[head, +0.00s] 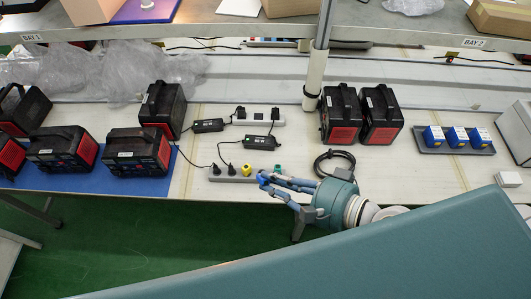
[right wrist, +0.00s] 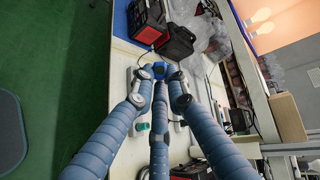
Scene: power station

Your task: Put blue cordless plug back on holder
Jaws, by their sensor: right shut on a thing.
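My right gripper (head: 268,182) reaches in from the right over the front edge of the bench. Its fingers are shut on the small blue plug (head: 263,179), which also shows between the fingertips in the right wrist view (right wrist: 159,69). The plug is close to the grey strip (head: 225,178); I cannot tell whether they touch. The strip carries black plugs at its left and a yellow plug (head: 247,169). A green plug (head: 278,168) sits just right of the gripper, partly hidden. My left gripper is not in view.
A second strip with black adapters (head: 259,142) lies behind. A coiled black cable (head: 334,161) lies beside the hand. Red-black power stations (head: 136,150) stand left, with more at right. A grey tray (head: 455,151) holds blue blocks. A post (head: 316,75) rises behind the hand.

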